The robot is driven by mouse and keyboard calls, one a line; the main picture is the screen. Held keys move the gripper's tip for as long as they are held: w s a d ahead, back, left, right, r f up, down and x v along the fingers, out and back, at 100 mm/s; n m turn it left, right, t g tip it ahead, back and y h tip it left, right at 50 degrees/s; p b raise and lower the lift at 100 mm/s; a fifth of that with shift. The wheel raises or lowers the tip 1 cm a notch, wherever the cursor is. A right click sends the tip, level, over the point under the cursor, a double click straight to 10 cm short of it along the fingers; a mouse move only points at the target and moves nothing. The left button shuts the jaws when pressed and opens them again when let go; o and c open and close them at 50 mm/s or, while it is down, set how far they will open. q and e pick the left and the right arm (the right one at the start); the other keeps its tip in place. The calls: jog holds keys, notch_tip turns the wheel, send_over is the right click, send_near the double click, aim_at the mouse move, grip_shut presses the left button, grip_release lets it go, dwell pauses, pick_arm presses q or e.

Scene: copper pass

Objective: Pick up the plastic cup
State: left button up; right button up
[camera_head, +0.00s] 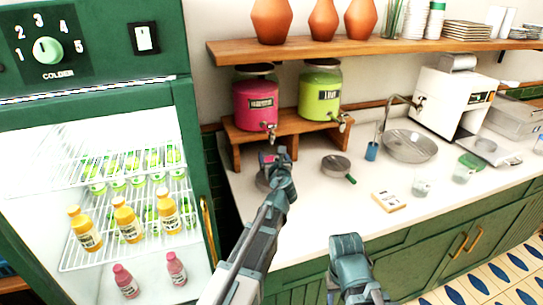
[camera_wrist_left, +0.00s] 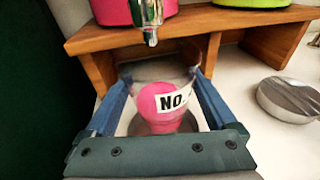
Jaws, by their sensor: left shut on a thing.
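A clear plastic cup (camera_wrist_left: 128,75) stands between the two blue fingers of my left gripper (camera_wrist_left: 160,82) in the left wrist view. The fingers touch its sides, shut on it. A pink round shape and a white label reading "NO." show in or through the cup. In the head view my left gripper (camera_head: 273,162) is in front of the wooden dispenser stand, and the cup is mostly hidden by it. I cannot tell whether the cup is clear of the surface.
A pink dispenser (camera_head: 256,101) and a green dispenser (camera_head: 320,91) stand on the wooden stand (camera_head: 240,139), with a metal tap just above the cup. A small pan (camera_head: 336,165) sits to the right. An open fridge is left.

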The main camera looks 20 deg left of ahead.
pick_arm(q)
jog(key=s+d+r+p, duration=0.1)
jog(key=s+d, duration=0.8)
jog(key=d, duration=0.2)
jog(key=shift+s+d+r, duration=0.15)
jog(key=shift+s+d, duration=0.05)
jog(key=shift+s, duration=0.2)
dwell(0.6)
dwell(0.3)
jog(key=shift+r+p, duration=0.35)
jog(key=shift+p, duration=0.15)
jog(key=shift+d, duration=0.15)
